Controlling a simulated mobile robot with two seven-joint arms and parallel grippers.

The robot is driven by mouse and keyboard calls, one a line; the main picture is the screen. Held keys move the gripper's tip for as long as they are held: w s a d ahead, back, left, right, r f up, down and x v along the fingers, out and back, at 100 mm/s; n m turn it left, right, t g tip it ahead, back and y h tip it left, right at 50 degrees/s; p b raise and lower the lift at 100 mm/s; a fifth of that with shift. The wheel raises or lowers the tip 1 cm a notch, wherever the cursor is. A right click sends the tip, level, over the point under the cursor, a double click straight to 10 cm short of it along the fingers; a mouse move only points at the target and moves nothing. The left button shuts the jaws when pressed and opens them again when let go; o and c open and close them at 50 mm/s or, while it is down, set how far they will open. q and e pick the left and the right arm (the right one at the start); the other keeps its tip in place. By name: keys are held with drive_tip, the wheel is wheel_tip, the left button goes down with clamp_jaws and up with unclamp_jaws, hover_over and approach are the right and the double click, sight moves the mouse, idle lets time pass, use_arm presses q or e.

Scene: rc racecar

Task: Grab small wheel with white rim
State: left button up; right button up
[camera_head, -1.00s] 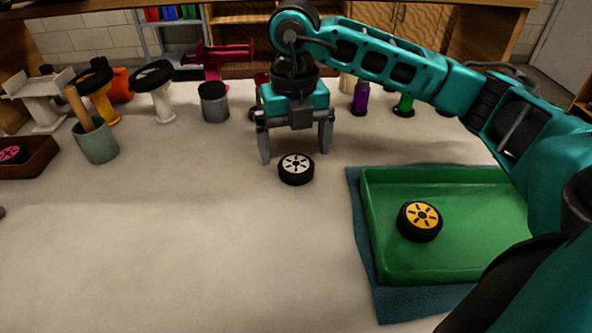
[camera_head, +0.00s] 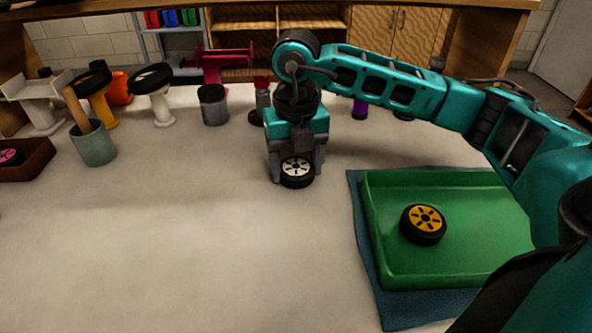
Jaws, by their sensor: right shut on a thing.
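The small wheel with a white rim (camera_head: 297,172) has a black tire and is on the pale table, left of the green tray. My right gripper (camera_head: 296,170) points down over it and is shut on it, with one finger on each side. I cannot tell whether the wheel is lifted off the table. My left gripper is not in view.
A green tray (camera_head: 385,262) on a blue cloth (camera_head: 362,235) holds a wheel with a yellow rim (camera_head: 424,225). A cup (camera_head: 93,146), a brown box (camera_head: 38,165), a grey jar (camera_head: 213,105) and stands line the left and back. The table's front middle is clear.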

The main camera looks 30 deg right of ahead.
drive_tip(key=shift+c, duration=1)
drive_tip(key=shift+r, duration=0.15)
